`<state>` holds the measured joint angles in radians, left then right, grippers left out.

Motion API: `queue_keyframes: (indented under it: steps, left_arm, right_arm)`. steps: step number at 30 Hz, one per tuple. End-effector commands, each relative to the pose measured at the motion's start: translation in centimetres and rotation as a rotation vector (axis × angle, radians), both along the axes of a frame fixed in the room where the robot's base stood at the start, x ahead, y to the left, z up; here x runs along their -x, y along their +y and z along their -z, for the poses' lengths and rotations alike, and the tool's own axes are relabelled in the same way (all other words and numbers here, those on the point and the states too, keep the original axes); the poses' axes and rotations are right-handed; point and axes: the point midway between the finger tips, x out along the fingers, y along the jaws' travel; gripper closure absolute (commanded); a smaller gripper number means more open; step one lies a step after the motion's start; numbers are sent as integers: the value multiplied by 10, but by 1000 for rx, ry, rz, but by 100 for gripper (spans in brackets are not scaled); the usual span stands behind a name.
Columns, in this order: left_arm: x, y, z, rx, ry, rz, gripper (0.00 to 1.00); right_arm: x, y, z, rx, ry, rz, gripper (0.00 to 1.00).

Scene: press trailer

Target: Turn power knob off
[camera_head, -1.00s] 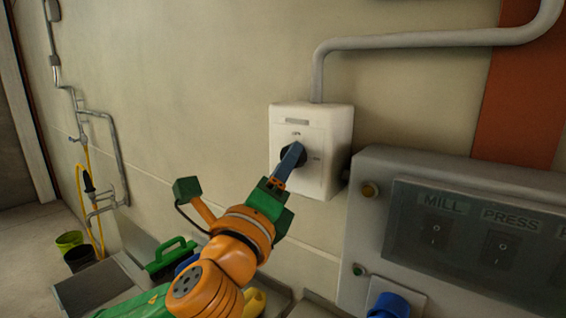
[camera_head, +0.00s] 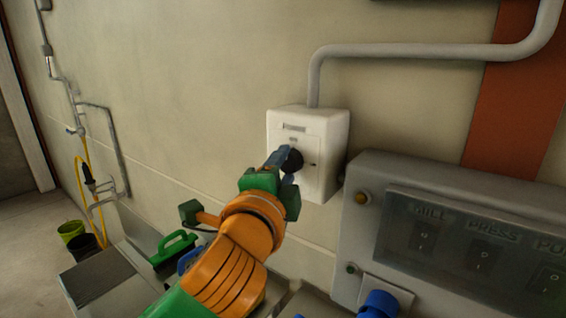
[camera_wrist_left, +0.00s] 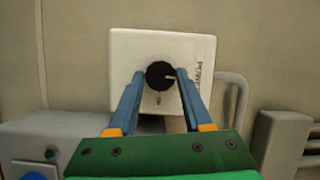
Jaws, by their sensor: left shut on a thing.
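The power box (camera_head: 325,170) is a white unit on the wall, and it fills the upper middle of the left wrist view (camera_wrist_left: 125,60). Its round black power knob (camera_head: 292,160) is partly hidden by the fingers in the head view. In the left wrist view the knob (camera_wrist_left: 160,75) shows a light pointer line towards the right, on the side of the printed label. My left gripper (camera_head: 283,157) has its two blue fingers on either side of the knob and is shut on it. My right gripper is not in view.
A grey panel (camera_head: 366,240) with several labelled switches stands to the right, close to the box. A grey conduit (camera_head: 420,50) runs up from the box. Buckets (camera_head: 82,250) and a green-handled item (camera_head: 175,245) sit low at the left.

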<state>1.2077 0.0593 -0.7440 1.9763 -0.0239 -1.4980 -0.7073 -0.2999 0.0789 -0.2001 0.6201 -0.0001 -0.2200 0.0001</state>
Motion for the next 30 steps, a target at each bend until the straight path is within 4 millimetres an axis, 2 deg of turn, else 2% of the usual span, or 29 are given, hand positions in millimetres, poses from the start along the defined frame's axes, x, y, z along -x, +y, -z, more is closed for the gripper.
queue_keyframes:
  steps: [22,23,24,25,26,30]
  left_arm:
    - [0,0,-3,62,37,1,100]
    - [0,0,-3,62,37,1,42]
    - [0,0,-3,61,37,1,31]
    - [0,0,-2,61,38,1,23]
    - [0,0,-2,61,38,1,20]
    - [0,0,-2,59,39,0,20]
  right_arm:
    - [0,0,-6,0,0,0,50]
    - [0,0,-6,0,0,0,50]
    - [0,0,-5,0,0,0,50]
    - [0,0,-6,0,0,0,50]
    - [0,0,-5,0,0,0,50]
    - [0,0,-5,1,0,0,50]
